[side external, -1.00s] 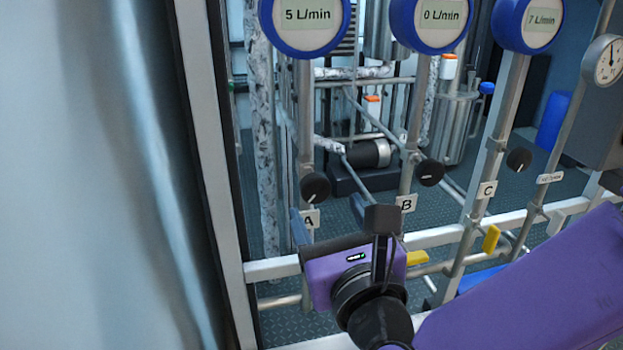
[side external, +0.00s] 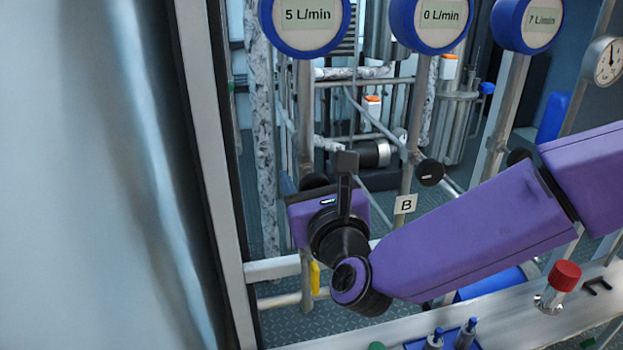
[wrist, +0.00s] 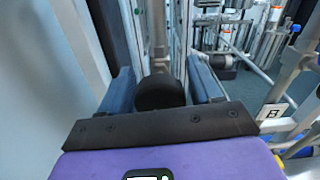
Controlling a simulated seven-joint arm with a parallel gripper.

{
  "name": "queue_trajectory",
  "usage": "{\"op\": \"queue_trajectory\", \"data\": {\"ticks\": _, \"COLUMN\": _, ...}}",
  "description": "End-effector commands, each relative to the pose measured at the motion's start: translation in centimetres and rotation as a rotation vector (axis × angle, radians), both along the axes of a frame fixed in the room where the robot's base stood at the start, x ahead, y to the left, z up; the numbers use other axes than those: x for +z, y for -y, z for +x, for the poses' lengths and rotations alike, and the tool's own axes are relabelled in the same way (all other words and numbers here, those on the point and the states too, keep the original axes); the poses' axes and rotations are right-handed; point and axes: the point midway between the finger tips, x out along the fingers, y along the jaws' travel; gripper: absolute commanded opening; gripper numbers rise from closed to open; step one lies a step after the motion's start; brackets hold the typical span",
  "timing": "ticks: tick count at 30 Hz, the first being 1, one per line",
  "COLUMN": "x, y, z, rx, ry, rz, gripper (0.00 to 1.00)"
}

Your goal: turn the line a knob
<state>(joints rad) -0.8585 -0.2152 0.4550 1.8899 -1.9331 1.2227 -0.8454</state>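The line A knob is a round black knob on the leftmost vertical pipe. In the side external view only its top edge (side external: 314,181) shows above my purple gripper, which hides the rest. In the wrist view the knob (wrist: 160,92) sits between the two blue fingers of my gripper (wrist: 162,85). The fingers are open, with a gap on each side of the knob. The fingertips are hidden in the side external view. The A label is hidden behind my gripper. The gauge above line A (side external: 305,20) reads 5 L/min.
The line B knob (side external: 430,172) and its label (side external: 405,204) stand to the right. The B gauge (side external: 439,20) reads 0 L/min, the C gauge (side external: 540,20) 7 L/min. A frame post (side external: 215,150) rises close on the left. A red-capped fitting (side external: 564,276) stands at the lower right.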

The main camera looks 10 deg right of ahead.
Motion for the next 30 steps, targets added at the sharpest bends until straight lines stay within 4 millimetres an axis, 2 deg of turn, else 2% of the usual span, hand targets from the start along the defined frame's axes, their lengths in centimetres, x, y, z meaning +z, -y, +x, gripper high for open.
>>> {"op": "queue_trajectory", "data": {"ticks": 1, "x": 0.0, "y": 0.0, "z": -0.02, "rx": 0.0, "ry": 0.0, "rz": 0.0, "gripper": 0.46}}
{"op": "queue_trajectory", "data": {"ticks": 3, "x": 0.0, "y": 0.0, "z": -0.02, "rx": 0.0, "ry": 0.0, "rz": 0.0, "gripper": 0.23}}
{"op": "queue_trajectory", "data": {"ticks": 4, "x": 0.0, "y": 0.0, "z": -0.03, "rx": 0.0, "ry": 0.0, "rz": 0.0, "gripper": 0.16}}
{"op": "queue_trajectory", "data": {"ticks": 11, "x": 0.0, "y": 0.03, "z": -0.02, "rx": 0.0, "ry": 0.0, "rz": 0.043, "gripper": 0.16}}
{"op": "queue_trajectory", "data": {"ticks": 22, "x": -0.04, "y": 0.02, "z": -0.08, "rx": 0.0, "ry": 0.0, "rz": 0.347, "gripper": 0.16}}
{"op": "queue_trajectory", "data": {"ticks": 30, "x": -0.05, "y": 0.03, "z": -0.1, "rx": 0.0, "ry": -0.001, "rz": 0.395, "gripper": 0.16}}
